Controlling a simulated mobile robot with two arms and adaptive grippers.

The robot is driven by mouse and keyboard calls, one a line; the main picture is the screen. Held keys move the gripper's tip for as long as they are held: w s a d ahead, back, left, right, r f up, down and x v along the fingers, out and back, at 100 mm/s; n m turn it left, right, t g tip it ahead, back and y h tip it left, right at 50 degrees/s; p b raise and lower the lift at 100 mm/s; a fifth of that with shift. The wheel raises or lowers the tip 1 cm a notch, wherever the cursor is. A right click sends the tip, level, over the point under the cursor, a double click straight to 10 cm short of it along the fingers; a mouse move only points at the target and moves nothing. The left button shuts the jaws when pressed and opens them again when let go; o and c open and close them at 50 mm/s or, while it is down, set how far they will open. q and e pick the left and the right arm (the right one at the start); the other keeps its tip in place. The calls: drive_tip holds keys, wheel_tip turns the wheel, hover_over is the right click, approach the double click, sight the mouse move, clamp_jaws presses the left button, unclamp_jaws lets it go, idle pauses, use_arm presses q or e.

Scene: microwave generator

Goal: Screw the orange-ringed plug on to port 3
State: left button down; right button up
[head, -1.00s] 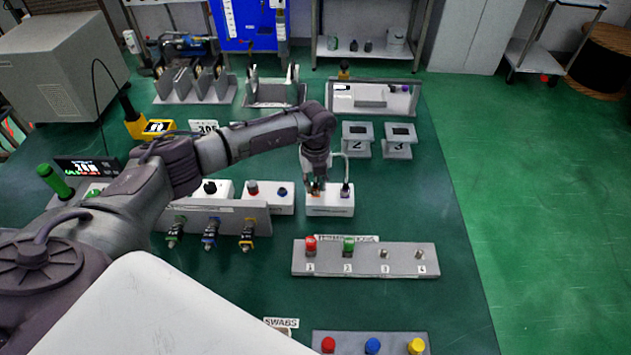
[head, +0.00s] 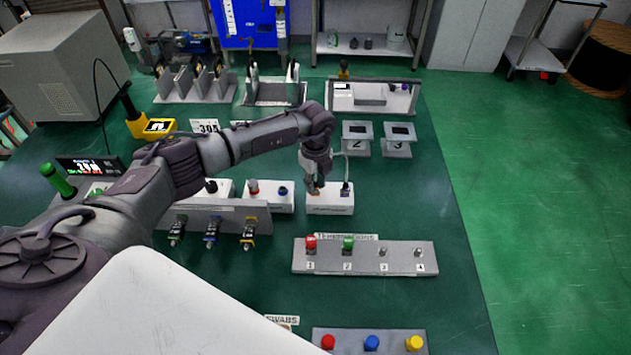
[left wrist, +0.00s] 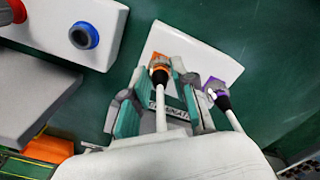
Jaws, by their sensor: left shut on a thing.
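The orange-ringed plug (left wrist: 159,68) is at the white block (left wrist: 180,42) in the left wrist view, with a pale cable running from its black end. My left gripper (left wrist: 162,88) has its teal-padded fingers around it, shut on it. In the head view, my left gripper (head: 316,189) is low over the white block (head: 331,203) and mostly hides the plug. A purple-ringed plug (left wrist: 224,88) is beside it on the same block. Port 3 (head: 383,252) is a small bare metal fitting on the grey port strip (head: 402,267). My right gripper is not in view.
Ports 1 and 2 carry a red cap (head: 311,242) and a green cap (head: 348,242); port 4 (head: 419,252) is bare. A grey rack (head: 190,222) with hanging connectors is left of the strip. Green table is clear between block and strip.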

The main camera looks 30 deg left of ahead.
sight(316, 181)
use_arm(q)
drive_tip(key=c, duration=0.9)
unclamp_jaws()
wheel_tip(316, 181, up, 12)
drive_tip(key=shift+r, duration=0.1)
